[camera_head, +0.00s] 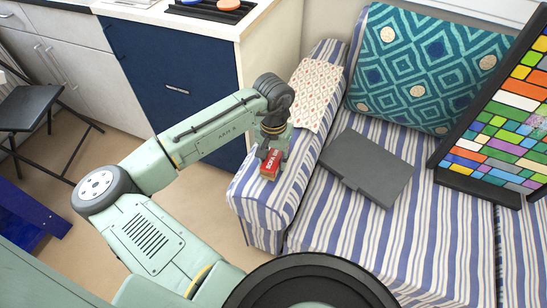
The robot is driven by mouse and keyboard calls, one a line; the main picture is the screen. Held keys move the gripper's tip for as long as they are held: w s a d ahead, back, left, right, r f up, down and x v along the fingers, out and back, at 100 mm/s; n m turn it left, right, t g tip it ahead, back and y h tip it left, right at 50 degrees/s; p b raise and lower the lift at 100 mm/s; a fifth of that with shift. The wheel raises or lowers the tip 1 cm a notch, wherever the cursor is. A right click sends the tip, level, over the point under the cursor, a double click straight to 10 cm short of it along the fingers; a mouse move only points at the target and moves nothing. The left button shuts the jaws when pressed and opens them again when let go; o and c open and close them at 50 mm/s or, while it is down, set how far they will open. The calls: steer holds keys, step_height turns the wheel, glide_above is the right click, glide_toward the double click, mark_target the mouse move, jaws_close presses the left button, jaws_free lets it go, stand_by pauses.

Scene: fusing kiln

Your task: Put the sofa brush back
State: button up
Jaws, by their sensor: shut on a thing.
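A small red sofa brush (271,164) with white lettering shows at the end of my arm, over the front part of the striped sofa's left armrest (265,200). My gripper (273,151) points down and is shut on the brush. The wrist hides part of the gripper and the brush's upper end. I cannot tell whether the brush touches the armrest or hangs just above it. A patterned cloth (317,92) lies over the armrest behind the gripper.
A dark grey flat case (368,167) lies on the sofa seat (340,225). A teal cushion (428,68) leans on the backrest. A framed colored-glass panel (510,125) stands at right. A navy cabinet (175,80) stands left behind my arm, and a black folding stool (30,108) is far left.

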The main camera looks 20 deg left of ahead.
mark_target(274, 157)
steer(key=o, duration=1.1)
steer(key=shift+f, duration=0.1)
step_height(274, 157, up, 12)
steer(key=shift+r+b, duration=0.2)
steer(key=shift+b, duration=0.3)
